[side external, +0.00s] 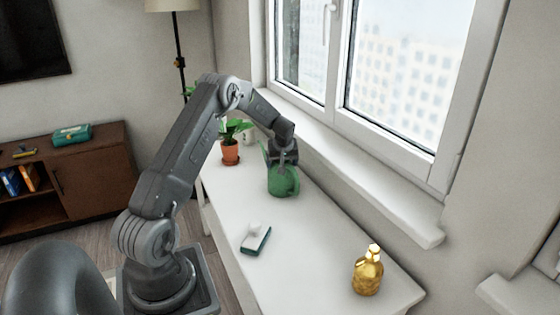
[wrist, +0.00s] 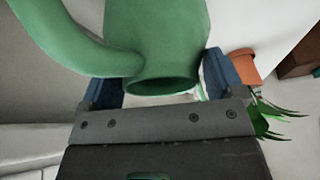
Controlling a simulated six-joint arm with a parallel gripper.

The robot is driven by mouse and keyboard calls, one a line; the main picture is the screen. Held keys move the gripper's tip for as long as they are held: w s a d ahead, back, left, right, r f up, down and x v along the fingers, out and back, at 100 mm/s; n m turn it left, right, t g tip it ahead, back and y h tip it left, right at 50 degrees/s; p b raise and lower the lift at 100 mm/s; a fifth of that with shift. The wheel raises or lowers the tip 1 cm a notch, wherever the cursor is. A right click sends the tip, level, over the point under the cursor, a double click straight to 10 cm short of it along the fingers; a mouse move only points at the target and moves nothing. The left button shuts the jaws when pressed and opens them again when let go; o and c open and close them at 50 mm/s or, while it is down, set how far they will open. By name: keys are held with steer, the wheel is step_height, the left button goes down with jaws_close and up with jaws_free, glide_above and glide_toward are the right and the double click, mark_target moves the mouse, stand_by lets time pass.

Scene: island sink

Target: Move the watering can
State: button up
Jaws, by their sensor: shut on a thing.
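The green watering can (side external: 284,184) is upright at the far part of the white table, near the window. I cannot tell whether its base touches the table. My gripper (side external: 284,160) points down over it and is shut on it. In the wrist view the can (wrist: 160,35) fills the top middle, with its round opening facing the gripper and a curved green part running to the upper left. The two blue fingers of my gripper (wrist: 162,85) lie on either side of the can near its opening.
A potted plant (side external: 230,152) stands just left of the can. A dark block with a white top (side external: 256,238) and a gold bottle (side external: 368,272) are nearer on the white table (side external: 310,260). The window sill (side external: 370,190) runs along the right. The table's middle is clear.

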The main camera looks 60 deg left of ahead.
steer(key=d, duration=2)
steer(key=shift+d, duration=0.4)
steer(key=o, duration=0.8)
steer(key=v, duration=1.3)
steer(key=shift+d+r, duration=0.15)
steer(key=shift+r, duration=0.2)
steer(key=shift+s, duration=0.1)
